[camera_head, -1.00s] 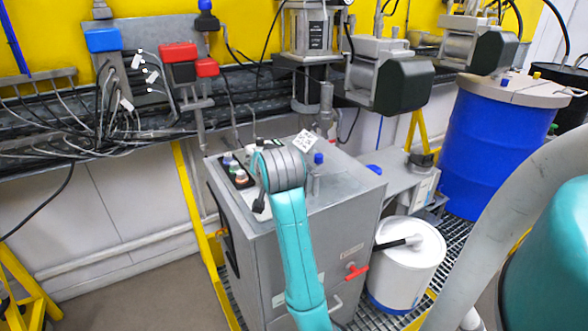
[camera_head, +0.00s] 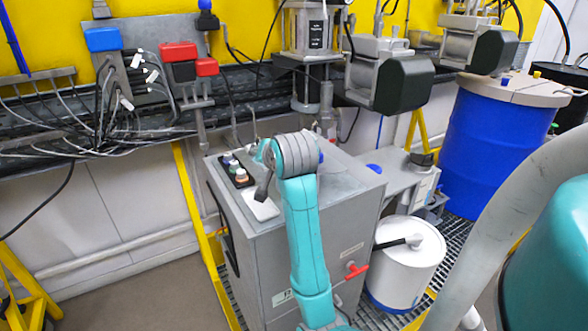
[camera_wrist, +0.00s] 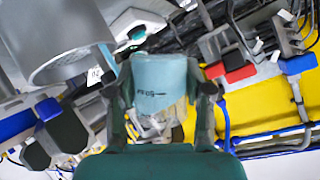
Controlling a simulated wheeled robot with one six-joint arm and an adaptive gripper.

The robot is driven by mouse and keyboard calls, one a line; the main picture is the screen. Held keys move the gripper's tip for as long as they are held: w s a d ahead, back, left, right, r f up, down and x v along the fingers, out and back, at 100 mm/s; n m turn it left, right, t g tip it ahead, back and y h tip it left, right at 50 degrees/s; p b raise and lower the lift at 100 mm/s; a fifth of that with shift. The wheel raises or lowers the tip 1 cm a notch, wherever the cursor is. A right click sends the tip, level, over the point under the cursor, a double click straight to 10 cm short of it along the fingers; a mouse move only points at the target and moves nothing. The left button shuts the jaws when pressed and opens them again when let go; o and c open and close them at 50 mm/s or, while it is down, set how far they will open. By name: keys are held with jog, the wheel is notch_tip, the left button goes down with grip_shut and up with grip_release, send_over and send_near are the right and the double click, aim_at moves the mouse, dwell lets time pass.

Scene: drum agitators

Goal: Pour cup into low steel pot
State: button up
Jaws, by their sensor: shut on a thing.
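A pale blue, see-through cup (camera_wrist: 160,80) with dark lettering is held between the dark fingers of my gripper (camera_wrist: 160,105) in the wrist view. Its lower part in that picture looks yellowish. A grey metal cylinder (camera_wrist: 72,52) with a round rim, apparently the low steel pot, is at upper left, beside the cup in the picture. I cannot tell the gap between them. The wrist picture looks rolled nearly upside down. In the head view my gripper (camera_head: 262,180) is over the grey cabinet, mostly hidden by my wrist; the cup and pot cannot be made out there.
The grey cabinet (camera_head: 285,245) has a control panel (camera_head: 236,170) and a white plate (camera_head: 262,207) on top. Agitator motors (camera_head: 403,85) hang behind to the right. A blue drum (camera_head: 490,145) and a white bucket (camera_head: 408,265) stand to the right.

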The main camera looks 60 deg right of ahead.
jog(key=shift+r, duration=0.15)
jog(key=shift+s+d+f+m+t+y, duration=0.3)
jog(key=shift+s+d+f+m+y, duration=0.1)
jog(key=shift+d+f+m+y, duration=0.15)
dwell(0.8)
jog(key=shift+s+d+r+m+t+y+p, duration=0.2)
jog(key=shift+r+m+t+y+p, duration=0.2)
jog(key=shift+m, duration=0.15)
dwell(0.8)
jog(key=shift+r+m+t+y+p, duration=0.3)
jog(key=shift+r+m+y+p, duration=0.1)
jog(key=shift+m, duration=0.1)
dwell(0.9)
jog(key=shift+f+m+t+y, duration=0.35)
jog(key=shift+f+m+t, duration=0.05)
jog(key=shift+f+m, duration=0.1)
dwell(0.9)
jog(key=shift+d+r+m+t+p, duration=0.1)
jog(key=shift+r+m+t+p, duration=0.2)
jog(key=shift+m, duration=0.2)
dwell(0.9)
jog(key=shift+s+d+r+m+t+y, duration=0.3)
jog(key=shift+d+m+y, duration=0.1)
jog(key=shift+y, duration=0.1)
dwell(0.5)
